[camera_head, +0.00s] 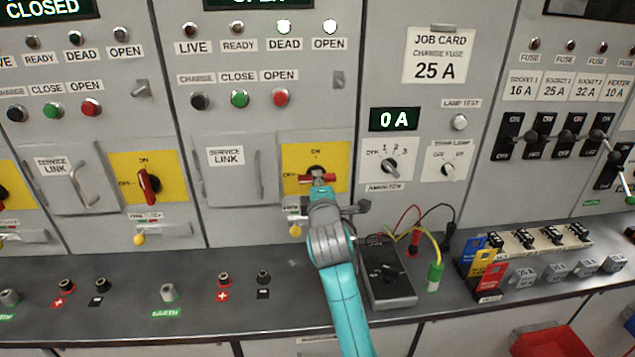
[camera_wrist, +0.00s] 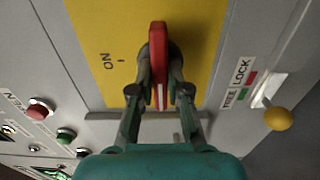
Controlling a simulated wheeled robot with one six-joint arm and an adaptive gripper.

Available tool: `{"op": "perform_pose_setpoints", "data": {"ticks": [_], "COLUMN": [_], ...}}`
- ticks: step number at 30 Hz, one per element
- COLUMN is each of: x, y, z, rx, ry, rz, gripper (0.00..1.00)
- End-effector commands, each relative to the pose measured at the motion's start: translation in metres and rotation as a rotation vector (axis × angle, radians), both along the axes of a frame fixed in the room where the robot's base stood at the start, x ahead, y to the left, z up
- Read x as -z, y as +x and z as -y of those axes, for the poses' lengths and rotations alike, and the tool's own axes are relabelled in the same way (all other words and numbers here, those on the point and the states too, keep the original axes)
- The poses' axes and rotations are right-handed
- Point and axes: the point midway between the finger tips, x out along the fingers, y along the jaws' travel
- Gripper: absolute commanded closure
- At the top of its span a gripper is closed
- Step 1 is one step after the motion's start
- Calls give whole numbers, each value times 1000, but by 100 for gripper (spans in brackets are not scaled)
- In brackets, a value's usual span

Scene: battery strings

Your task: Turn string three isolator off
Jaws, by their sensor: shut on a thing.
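A red isolator handle (camera_head: 331,178) sits on a yellow plate (camera_head: 297,155) in the middle panel; it also shows in the wrist view (camera_wrist: 158,40). It lies sideways, in line with the OFF mark and across from the ON mark. My gripper (camera_head: 318,177) is shut on this handle, one finger on each side in the wrist view (camera_wrist: 159,88). DEAD and OPEN lamps (camera_head: 330,28) are lit above, and the cropped display (camera_head: 258,3) seems to read OPEN. No string number is visible. The FREE/LOCK slider has a yellow knob (camera_wrist: 278,119).
Another isolator handle (camera_head: 148,185) stands upright toward ON in the panel to the left. A black tester (camera_head: 388,285) with leads lies on the shelf (camera_head: 200,320) beside my arm. A service link door (camera_head: 228,185) is left of the plate.

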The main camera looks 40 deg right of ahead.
Motion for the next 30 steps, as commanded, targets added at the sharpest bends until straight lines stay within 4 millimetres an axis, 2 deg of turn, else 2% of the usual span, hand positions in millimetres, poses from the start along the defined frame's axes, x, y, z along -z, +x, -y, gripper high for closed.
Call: {"op": "perform_pose_setpoints", "data": {"ticks": [4,5,6,8,20,23,30], "x": [1,1,1,1,1,1,2], "y": [0,0,0,0,-5,-16,-55], "z": [-1,-1,-1,-1,-4,-11,-38], "rx": [-2,-2,-1,-1,-1,-2,-2], "ry": [1,1,1,1,1,0,0], "rz": [-3,-3,-3,-3,-1,0,-2], "gripper": [100,82,72,59,59,59,59]}}
